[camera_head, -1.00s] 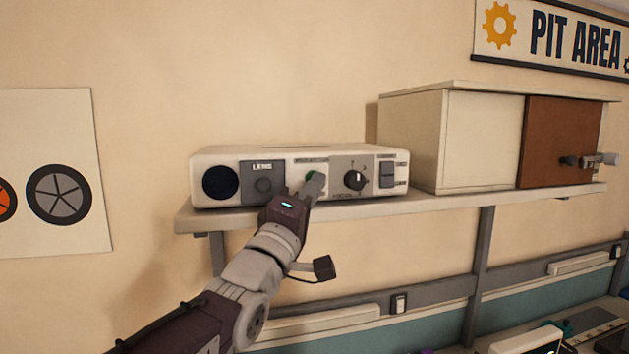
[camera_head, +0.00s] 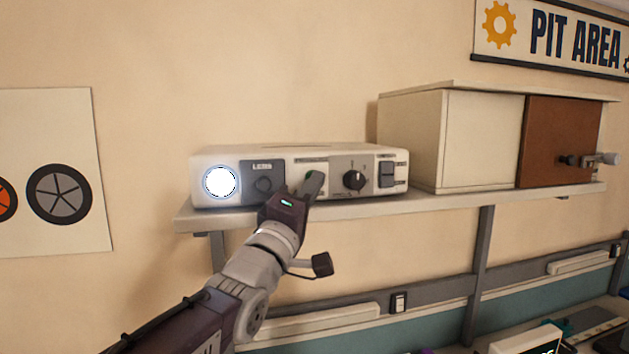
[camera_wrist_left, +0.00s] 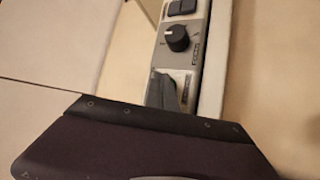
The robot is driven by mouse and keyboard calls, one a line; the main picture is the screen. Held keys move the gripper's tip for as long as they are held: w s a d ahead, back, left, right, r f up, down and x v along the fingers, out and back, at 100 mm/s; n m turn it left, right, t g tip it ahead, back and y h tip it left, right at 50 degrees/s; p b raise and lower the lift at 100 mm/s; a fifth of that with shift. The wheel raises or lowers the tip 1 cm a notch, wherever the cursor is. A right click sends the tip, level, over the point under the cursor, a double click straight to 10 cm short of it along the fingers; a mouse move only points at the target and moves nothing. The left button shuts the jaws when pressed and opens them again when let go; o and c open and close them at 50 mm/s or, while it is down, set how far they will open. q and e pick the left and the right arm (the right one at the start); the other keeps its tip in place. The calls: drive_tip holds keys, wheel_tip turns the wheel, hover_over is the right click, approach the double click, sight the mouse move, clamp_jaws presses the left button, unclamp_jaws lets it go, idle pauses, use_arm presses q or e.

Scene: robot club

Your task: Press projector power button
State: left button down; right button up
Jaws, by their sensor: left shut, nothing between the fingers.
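The white projector (camera_head: 290,152) sits on a wall shelf in the head view. Its round lens (camera_head: 220,182) at the left glows bright white. In the left wrist view, the fingers (camera_wrist_left: 163,90) are at the projector's front panel, beside the black dial (camera_wrist_left: 177,38). The button is hidden there. My right gripper is not in view.
A cabinet (camera_head: 480,140) with a brown door stands right on the shelf (camera_head: 440,203).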

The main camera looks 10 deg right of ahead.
use_arm(q)
drive_tip(key=shift+s+f, duration=0.1)
drive_tip(key=shift+s, duration=0.15)
drive_tip(key=s+b, duration=0.4)
drive_tip(key=s, duration=0.2)
drive_tip(key=shift+d, duration=0.1)
